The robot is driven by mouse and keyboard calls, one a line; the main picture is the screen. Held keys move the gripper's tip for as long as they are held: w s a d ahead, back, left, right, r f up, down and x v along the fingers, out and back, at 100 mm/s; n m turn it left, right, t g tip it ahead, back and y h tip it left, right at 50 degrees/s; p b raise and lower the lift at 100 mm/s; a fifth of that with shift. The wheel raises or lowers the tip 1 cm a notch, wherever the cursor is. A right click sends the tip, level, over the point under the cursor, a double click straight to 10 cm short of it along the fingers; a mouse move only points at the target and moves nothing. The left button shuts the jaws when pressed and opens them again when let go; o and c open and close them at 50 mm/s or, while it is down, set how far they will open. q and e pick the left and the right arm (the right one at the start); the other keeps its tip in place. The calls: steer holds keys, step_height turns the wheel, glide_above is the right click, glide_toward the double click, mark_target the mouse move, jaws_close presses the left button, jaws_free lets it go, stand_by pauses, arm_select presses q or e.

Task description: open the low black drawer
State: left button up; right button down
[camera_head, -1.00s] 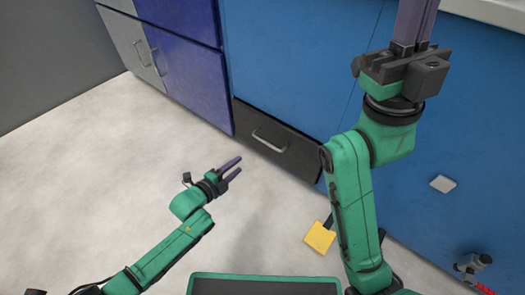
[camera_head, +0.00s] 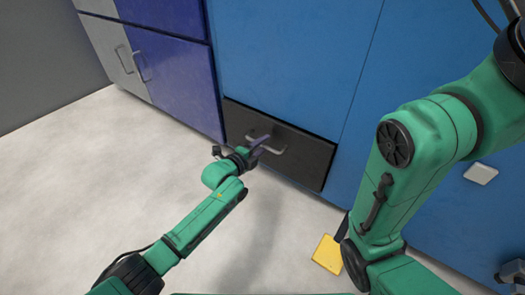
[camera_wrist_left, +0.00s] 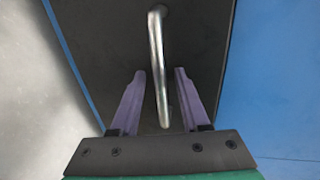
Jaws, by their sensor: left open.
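The low black drawer (camera_head: 300,158) is set at the bottom of the blue cabinet, and its front looks flush with the cabinet. Its silver bar handle (camera_head: 276,150) is partly hidden by my left gripper (camera_head: 260,144) in the head view. In the left wrist view, the handle (camera_wrist_left: 158,65) runs lengthwise between the two purple fingers of the left gripper (camera_wrist_left: 160,85), which are open on either side of it. The gripper is not closed on the handle. My right arm is at the right of the head view; its gripper is out of the picture.
Blue cabinet fronts (camera_head: 285,60) rise above and beside the drawer. Dark blue and grey doors (camera_head: 170,75) with handles stand at the left. A yellow square piece (camera_head: 327,254) is near my right arm. The pale floor (camera_head: 100,190) at the left is clear.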

arm_select(q)
jaws_close()
stand_by(1.4)
